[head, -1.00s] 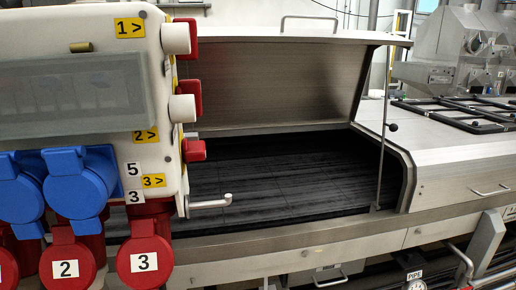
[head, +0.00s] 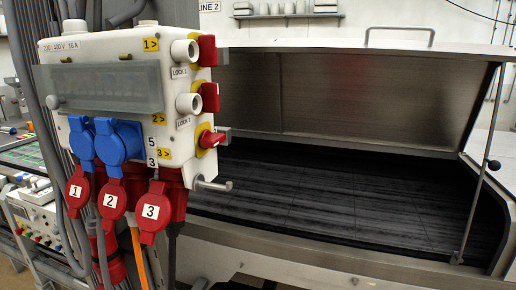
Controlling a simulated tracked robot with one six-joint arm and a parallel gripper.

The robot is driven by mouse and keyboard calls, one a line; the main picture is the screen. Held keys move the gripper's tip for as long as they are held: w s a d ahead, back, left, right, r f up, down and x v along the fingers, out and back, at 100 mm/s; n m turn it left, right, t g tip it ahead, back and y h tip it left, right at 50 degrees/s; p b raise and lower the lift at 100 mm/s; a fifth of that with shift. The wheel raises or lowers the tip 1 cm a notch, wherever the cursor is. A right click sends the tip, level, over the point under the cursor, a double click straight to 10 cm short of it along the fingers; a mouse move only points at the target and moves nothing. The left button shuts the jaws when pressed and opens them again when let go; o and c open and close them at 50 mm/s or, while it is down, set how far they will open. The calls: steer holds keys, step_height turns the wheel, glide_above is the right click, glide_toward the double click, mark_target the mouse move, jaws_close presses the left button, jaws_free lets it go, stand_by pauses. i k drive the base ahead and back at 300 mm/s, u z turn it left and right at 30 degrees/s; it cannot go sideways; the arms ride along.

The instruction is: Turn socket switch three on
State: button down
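The socket box (head: 75,52) is white and hangs at the left in the head view. Its right side carries red rotary switches on yellow plates, beside yellow labels 1, 2 and 3. Switch three (head: 211,139) is the lowest, level with label 3 (head: 164,154). Its red handle looks turned differently from the upper switches, switch one (head: 207,50) and switch two (head: 210,97). Red socket 3 (head: 152,211) hangs below with its lid shut. My gripper is not in view.
A grey metal hook (head: 213,184) juts out below switch three. White knobs labelled LOCK 1 (head: 185,50) and LOCK 2 (head: 189,103) stick out near the upper switches. The open dryer hood (head: 290,95) and its dark belt (head: 330,195) lie to the right.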

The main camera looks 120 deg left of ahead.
mark_target(208, 140)
steer(key=i, duration=0.35)
steer(key=u, duration=4.4)
steer(key=i, duration=0.1)
steer(key=z, duration=0.2)
